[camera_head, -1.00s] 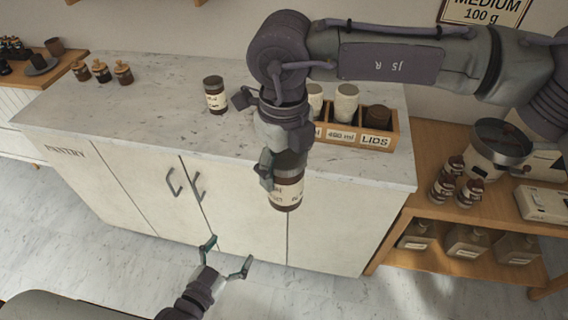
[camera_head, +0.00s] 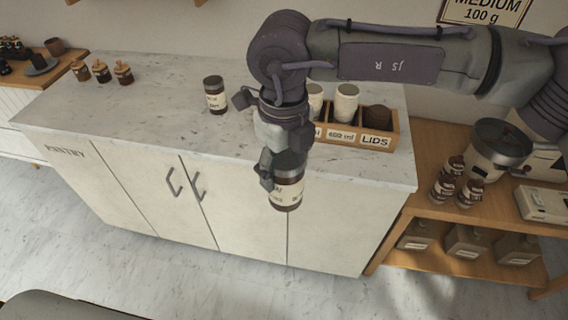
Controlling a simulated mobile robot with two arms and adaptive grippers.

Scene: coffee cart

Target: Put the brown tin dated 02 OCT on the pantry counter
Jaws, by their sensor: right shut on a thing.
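My right gripper (camera_head: 282,172) is shut on a brown tin (camera_head: 286,194) with a cream label. It holds the tin in front of the pantry counter's front edge. The writing on the label is too small to read, and the gripper hides the tin's upper part. The pantry counter (camera_head: 140,95) has a pale marble top and white doors marked PANTRY. A second brown tin (camera_head: 215,96) with a cream label stands upright on the counter, left of my right gripper; its date cannot be read. My left gripper is out of view.
A wooden box (camera_head: 357,142) with cups and lids stands at the counter's right. Several small jars (camera_head: 101,72) stand at its far left. More brown jars (camera_head: 447,181) stand by a scale on the wooden shelf at right. The counter's left middle is clear.

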